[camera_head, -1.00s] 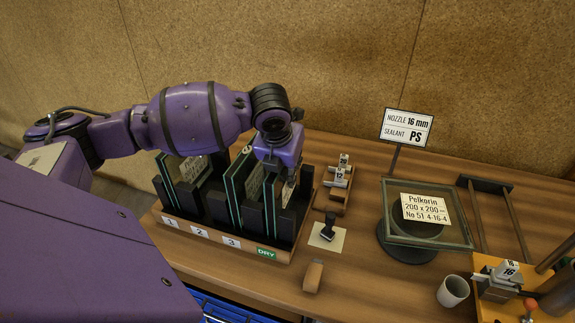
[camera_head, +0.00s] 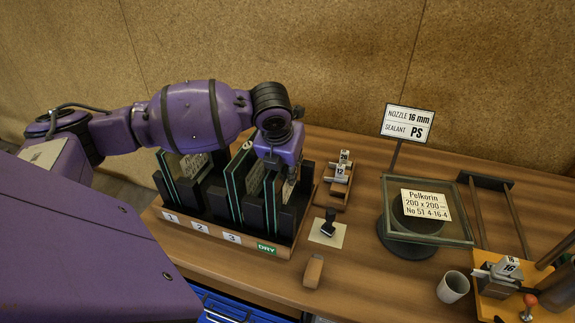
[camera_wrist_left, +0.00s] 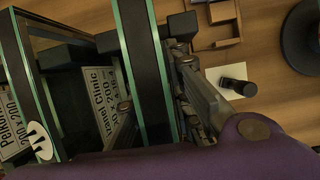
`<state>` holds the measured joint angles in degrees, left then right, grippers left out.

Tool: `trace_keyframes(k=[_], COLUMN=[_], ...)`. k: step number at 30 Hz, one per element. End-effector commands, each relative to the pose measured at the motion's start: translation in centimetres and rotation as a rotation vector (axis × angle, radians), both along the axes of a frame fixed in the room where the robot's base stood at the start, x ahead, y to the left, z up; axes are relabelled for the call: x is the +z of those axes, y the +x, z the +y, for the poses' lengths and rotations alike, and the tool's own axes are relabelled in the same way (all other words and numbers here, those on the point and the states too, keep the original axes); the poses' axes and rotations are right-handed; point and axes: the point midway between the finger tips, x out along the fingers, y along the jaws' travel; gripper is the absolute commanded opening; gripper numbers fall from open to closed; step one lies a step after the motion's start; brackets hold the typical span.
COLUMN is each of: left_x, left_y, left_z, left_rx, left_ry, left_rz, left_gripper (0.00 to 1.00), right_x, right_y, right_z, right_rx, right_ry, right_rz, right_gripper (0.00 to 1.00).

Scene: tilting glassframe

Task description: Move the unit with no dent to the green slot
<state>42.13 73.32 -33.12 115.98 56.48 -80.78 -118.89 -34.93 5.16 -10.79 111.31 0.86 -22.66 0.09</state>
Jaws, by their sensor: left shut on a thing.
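A rack (camera_head: 284,253) on the bench has front labels 1, 2, 3 and a green DRY label (camera_head: 266,249). One glass unit (camera_head: 167,176) stands at position 1 and another glass unit (camera_head: 234,190) at position 3. My left gripper (camera_head: 283,171) is shut on a green-edged glass unit (camera_head: 270,205) upright at the DRY position; this held unit (camera_wrist_left: 150,70) also shows in the left wrist view. Whether it rests on the slot floor is hidden. A unit (camera_wrist_left: 30,90) beside it has a label and a white oval mark. I cannot make out a dent. My right gripper is not in view.
Right of the rack are number blocks (camera_head: 341,172), a stamp (camera_head: 328,222) on paper and a small wooden block (camera_head: 313,272). A round stand with a labelled glass pane (camera_head: 455,233), a sign (camera_head: 407,124) and a cup (camera_head: 453,287) stand farther right.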

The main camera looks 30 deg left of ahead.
Motion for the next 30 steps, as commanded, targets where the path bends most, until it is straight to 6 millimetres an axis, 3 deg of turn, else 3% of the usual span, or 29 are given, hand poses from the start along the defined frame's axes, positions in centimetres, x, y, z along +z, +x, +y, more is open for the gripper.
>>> trace_keyframes(k=[1, 2, 7, 15, 19, 30], left_x=[0.2, 0.2, 0.1, -0.2, 0.7, 7.5], left_y=[0.1, 0.1, 0.1, -0.1, -0.3, -3.0], left_z=[0.0, 0.0, 0.0, 0.0, 0.0, -0.7], left_rx=[0.000, 0.001, 0.000, 0.000, 0.000, -0.002], left_ry=[0.001, 0.000, 0.000, 0.000, 0.001, 0.002], left_rz=[-0.006, -0.006, -0.004, 0.004, 0.000, -0.007], left_gripper=[0.00, 0.20, 0.40, 0.40, 0.40, 0.40], right_x=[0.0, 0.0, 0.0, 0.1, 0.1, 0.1], right_y=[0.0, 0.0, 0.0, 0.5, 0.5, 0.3], right_z=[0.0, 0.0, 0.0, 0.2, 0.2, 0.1], right_rx=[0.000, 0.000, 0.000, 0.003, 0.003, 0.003], right_ry=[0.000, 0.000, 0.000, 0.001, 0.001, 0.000], right_rz=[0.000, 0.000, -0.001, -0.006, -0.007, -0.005], right_gripper=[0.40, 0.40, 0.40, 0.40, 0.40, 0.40])
